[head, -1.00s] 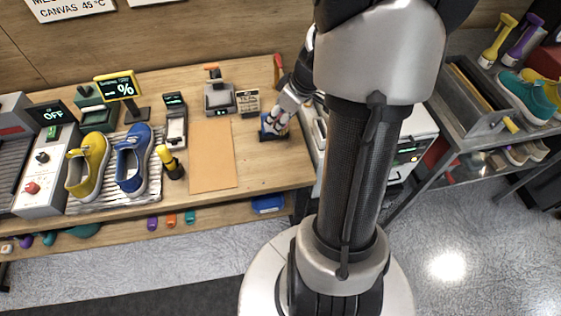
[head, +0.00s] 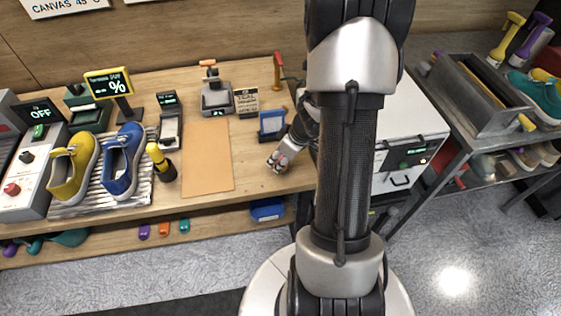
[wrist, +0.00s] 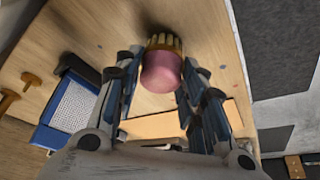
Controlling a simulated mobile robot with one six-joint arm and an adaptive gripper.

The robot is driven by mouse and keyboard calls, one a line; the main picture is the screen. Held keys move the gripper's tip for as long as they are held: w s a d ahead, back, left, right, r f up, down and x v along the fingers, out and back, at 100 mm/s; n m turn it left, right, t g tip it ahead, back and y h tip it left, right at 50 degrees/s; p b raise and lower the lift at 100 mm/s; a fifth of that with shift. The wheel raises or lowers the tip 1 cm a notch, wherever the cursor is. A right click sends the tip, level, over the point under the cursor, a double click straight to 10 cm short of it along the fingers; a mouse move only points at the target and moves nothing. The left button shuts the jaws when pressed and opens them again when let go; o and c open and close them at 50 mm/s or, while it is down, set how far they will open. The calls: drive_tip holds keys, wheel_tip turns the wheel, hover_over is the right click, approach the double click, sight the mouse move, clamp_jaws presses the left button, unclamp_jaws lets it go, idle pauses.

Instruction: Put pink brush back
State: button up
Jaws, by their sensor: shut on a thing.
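The pink brush (wrist: 161,72) shows in the wrist view between my fingers, with its pink body toward the camera and yellowish bristles at the far end. My gripper (wrist: 158,85) is shut on it. In the head view my gripper (head: 277,163) is over the right part of the table, near its front edge; the brush is too small to make out clearly there. A blue-framed holder with a pale mesh face (wrist: 72,108) lies to the left in the wrist view. It also stands behind my gripper in the head view (head: 271,123).
A tan mat (head: 207,158) lies left of my gripper. A yellow shoe (head: 72,167) and a blue shoe (head: 122,160) sit on a ridged rack further left. A white machine (head: 405,150) stands right of my arm. A blue bin (head: 268,209) is on the lower shelf.

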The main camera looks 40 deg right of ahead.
drive_tip(key=shift+f, duration=0.3)
drive_tip(key=o, duration=0.9)
drive_tip(key=shift+r, duration=0.15)
drive_tip(key=p+v, duration=0.4)
drive_tip(key=v, duration=0.8)
drive_tip(key=shift+a, duration=0.1)
